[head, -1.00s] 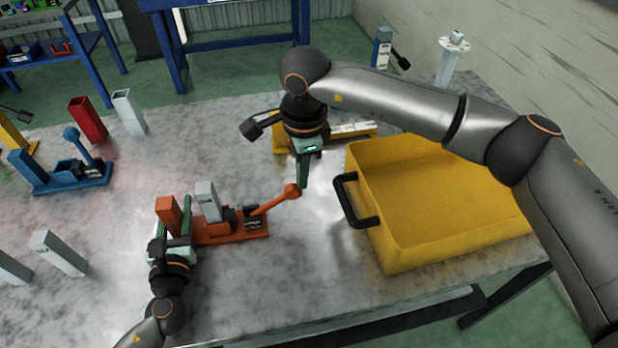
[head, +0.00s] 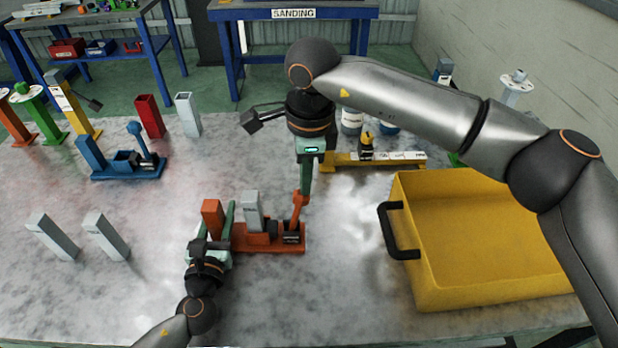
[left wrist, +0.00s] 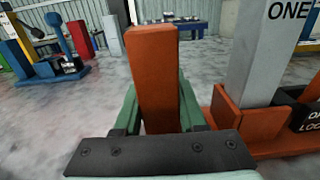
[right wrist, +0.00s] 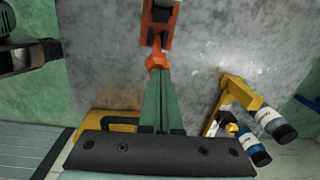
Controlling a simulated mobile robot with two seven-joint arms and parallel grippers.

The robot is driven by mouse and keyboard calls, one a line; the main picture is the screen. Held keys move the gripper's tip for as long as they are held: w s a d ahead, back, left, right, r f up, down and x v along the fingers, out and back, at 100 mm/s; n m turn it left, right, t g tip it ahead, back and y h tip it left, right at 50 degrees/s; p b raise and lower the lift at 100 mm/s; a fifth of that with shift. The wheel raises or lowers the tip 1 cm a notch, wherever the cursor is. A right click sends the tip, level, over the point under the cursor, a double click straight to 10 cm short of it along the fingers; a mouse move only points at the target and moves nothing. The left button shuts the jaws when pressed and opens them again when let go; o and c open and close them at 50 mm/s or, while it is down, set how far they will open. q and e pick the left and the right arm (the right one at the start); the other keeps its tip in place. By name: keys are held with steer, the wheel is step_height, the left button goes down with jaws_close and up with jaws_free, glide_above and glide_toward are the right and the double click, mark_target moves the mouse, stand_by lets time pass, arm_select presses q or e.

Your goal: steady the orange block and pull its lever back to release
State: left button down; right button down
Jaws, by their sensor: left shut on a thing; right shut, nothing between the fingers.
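The orange block (head: 265,240) sits upright on the metal table, with an orange post (head: 212,213) at its left end and a grey piece (head: 252,210) standing in its middle. Its orange lever (head: 297,214) stands nearly upright at the right end. My left gripper (head: 219,236) is shut on the orange post, which also fills the left wrist view (left wrist: 153,75) between the fingers. My right gripper (head: 305,192) is shut and empty, pointing down, its tips at the lever's knob. In the right wrist view the knob (right wrist: 157,61) is right at the fingertips; exact contact is unclear.
A yellow bin (head: 480,285) with a black handle stands to the right. A yellow fixture (head: 375,161) lies behind my right gripper. A blue block with a lever (head: 128,165) and several grey, red, green and orange posts stand to the left. The front of the table is clear.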

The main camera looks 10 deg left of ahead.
arm_select(q)
steer(key=shift+w+d, duration=0.1)
steer(key=shift+d, duration=0.3)
arm_select(e)
steer(key=shift+s+d, duration=0.1)
steer(key=shift+d, duration=0.1)
arm_select(q)
steer(key=shift+a, duration=0.1)
arm_select(e)
steer(key=shift+r, duration=0.15)
arm_select(q)
steer(key=shift+a, duration=0.1)
arm_select(e)
steer(key=shift+r, duration=0.1)
arm_select(q)
steer(key=shift+a, duration=0.1)
arm_select(e)
steer(key=s+a+r, duration=0.1)
steer(key=a+r, duration=0.4)
steer(key=a, duration=0.3)
steer(key=shift+a+r, duration=0.15)
